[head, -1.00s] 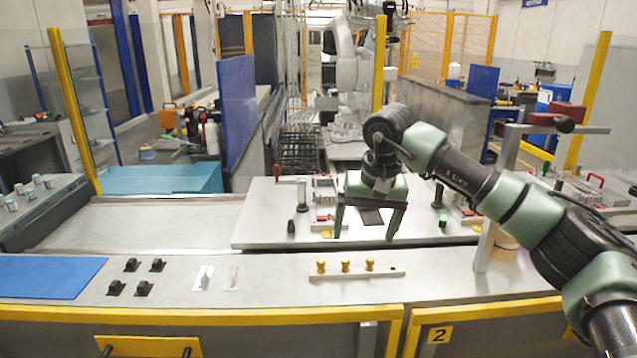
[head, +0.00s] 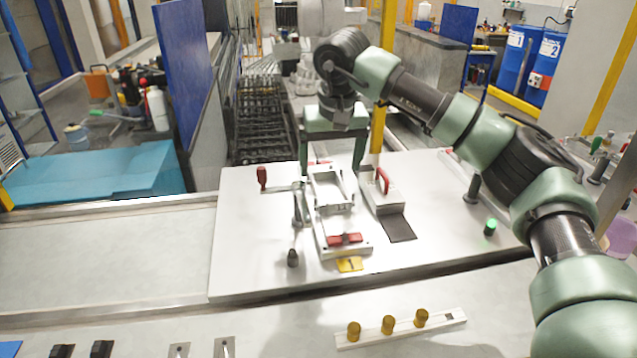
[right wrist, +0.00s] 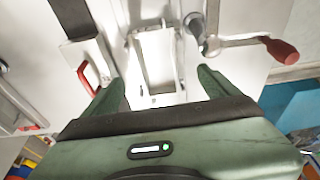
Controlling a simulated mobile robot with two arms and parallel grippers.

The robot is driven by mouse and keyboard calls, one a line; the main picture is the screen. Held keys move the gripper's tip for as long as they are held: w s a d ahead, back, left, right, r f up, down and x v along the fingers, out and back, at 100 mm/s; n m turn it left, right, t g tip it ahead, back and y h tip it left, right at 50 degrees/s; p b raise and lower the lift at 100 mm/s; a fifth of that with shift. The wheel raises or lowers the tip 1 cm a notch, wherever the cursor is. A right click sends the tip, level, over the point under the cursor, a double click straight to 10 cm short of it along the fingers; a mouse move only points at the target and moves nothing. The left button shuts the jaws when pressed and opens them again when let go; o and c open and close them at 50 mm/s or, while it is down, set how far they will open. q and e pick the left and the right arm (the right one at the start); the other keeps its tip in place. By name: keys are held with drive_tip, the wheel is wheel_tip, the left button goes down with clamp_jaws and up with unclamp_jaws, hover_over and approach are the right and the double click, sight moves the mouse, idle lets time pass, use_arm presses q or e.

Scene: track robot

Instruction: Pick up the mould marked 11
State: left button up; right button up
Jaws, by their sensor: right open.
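No marking 11 can be read in either view, so I cannot tell which thing is the mould so marked. A pale metal frame-like fixture (head: 318,222) with a rectangular opening lies on the white worktop; it also shows in the right wrist view (right wrist: 155,62). A grey block with a red handle (head: 383,181) stands just right of it. My right gripper (head: 331,170) is open and empty, its fingers over the far end of the fixture. In the right wrist view the gripper (right wrist: 161,80) spans the fixture's near end. My left gripper is not in view.
A crank with a red grip (head: 262,178) stands left of the fixture. A black upright post (head: 472,188) and a green button (head: 490,227) are to the right. A strip with yellow knobs (head: 400,328) lies in front. The worktop's left part is clear.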

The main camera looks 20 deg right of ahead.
sight(328, 193)
drive_tip(key=shift+w+f, duration=0.2)
drive_tip(key=shift+w, duration=0.2)
drive_tip(key=shift+p+x, duration=0.55)
drive_tip(key=shift+x, duration=0.65)
drive_tip(key=x, duration=0.2)
drive_tip(key=p+x, duration=0.1)
drive_tip(key=shift+d+f, duration=0.35)
drive_tip(key=shift+d, duration=0.05)
drive_tip(key=shift+w+f, duration=0.15)
drive_tip(key=shift+f, duration=0.35)
clamp_jaws()
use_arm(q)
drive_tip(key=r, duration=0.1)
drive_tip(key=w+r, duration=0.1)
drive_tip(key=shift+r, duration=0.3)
use_arm(e)
drive_tip(key=shift+r, duration=0.1)
